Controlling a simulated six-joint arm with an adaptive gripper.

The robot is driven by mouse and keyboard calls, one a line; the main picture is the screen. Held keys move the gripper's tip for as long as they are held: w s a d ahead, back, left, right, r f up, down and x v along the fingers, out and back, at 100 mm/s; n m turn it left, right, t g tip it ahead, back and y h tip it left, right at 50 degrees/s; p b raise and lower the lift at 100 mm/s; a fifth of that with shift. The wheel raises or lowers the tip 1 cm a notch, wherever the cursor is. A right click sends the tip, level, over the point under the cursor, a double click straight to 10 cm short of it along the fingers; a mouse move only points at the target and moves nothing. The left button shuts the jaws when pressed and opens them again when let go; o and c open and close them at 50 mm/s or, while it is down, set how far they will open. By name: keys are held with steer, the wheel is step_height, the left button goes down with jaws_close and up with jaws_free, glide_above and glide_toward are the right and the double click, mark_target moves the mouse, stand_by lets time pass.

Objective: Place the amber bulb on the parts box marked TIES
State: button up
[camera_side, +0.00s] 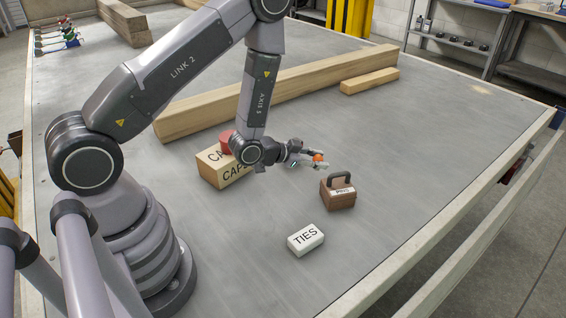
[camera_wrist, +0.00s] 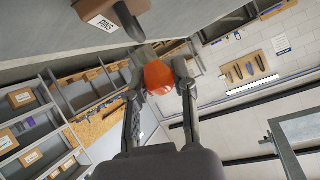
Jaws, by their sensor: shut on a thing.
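The amber bulb (camera_side: 319,157) is an orange, rounded piece. My gripper (camera_side: 312,158) is shut on it above the table, a little behind and left of the brown PINS box. In the wrist view the bulb (camera_wrist: 159,77) sits between the two fingertips (camera_wrist: 157,82), with part of it hidden by them. The white TIES box (camera_side: 306,240) lies on the table in front, nearer the side camera, with its label facing up. It is apart from my gripper and its top is bare. I cannot make it out in the wrist view.
The brown PINS box (camera_side: 338,196) with a dark handle stands between my gripper and the TIES box. A wooden CAPS box (camera_side: 226,172) with a red thing (camera_side: 227,140) on it is at left. Long timber (camera_side: 290,88) lies behind. The table's right front is clear.

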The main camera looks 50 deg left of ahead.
steer(key=s+d+m+g+h, duration=0.2)
steer(key=s+d+m+h, duration=0.1)
steer(key=d+m+h, duration=0.1)
steer(key=m+g+h, duration=0.4)
steer(key=m+h, duration=0.1)
steer(key=m, duration=0.1)
glide_above(306, 237)
steer(key=shift+g, duration=0.3)
step_height(306, 237, down, 8)
steer(key=shift+r, duration=0.1)
steer(key=o, duration=0.8)
steer(key=shift+c, duration=0.2)
